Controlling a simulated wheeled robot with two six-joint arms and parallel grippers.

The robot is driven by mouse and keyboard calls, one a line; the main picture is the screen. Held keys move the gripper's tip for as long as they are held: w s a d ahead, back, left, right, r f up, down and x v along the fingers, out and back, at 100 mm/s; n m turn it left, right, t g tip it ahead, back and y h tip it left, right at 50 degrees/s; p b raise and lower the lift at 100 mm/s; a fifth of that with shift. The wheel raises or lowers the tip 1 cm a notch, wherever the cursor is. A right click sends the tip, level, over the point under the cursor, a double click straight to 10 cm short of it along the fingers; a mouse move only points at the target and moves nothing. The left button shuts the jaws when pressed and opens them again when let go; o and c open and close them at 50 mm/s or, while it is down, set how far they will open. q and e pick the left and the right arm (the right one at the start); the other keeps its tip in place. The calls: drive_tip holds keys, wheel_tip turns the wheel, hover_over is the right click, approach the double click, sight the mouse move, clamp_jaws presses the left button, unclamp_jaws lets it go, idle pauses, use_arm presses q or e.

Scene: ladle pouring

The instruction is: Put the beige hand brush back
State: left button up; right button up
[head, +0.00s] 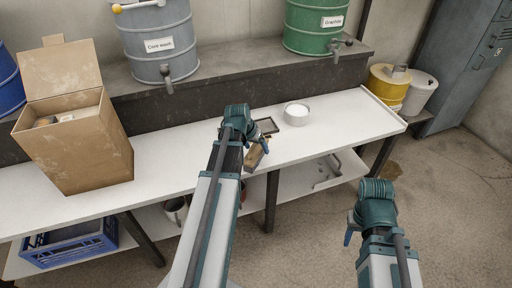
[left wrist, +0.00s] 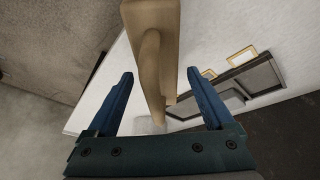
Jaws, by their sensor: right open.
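The beige hand brush (head: 255,155) is by the front edge of the white table, just below my left gripper (head: 260,142) in the head view. In the left wrist view the brush (left wrist: 152,50) reaches down between the two blue fingers of my left gripper (left wrist: 161,73). Those fingers stand wide apart, with a gap visible on each side of the brush. The head view does not show clearly whether the brush rests on the table. My right gripper (head: 350,230) is open and empty, over the floor in front of the table.
A dark tray (head: 266,126) lies behind the brush and also shows in the left wrist view (left wrist: 245,80). A white bowl (head: 297,119) stands right of it. A cardboard box (head: 75,150) occupies the table's left. The right end of the table (head: 365,125) is clear.

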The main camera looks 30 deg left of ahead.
idle(0.3)
use_arm(q)
drive_tip(key=p+v, duration=1.1)
drive_tip(key=v, duration=0.1)
drive_tip(key=shift+r, duration=0.15)
drive_tip(key=s+d+m+g+y, duration=0.1)
drive_tip(key=s+d, duration=0.5)
drive_tip(key=d, duration=0.9)
drive_tip(key=s+d+f+m+g+y, duration=0.1)
drive_tip(key=s+d+m+g, duration=0.3)
drive_tip(key=d, duration=1.2)
drive_tip(key=shift+s+d+f, duration=0.15)
drive_tip(key=shift+s+f, duration=0.15)
drive_tip(key=shift+s, duration=0.85)
drive_tip(key=shift+r, duration=0.1)
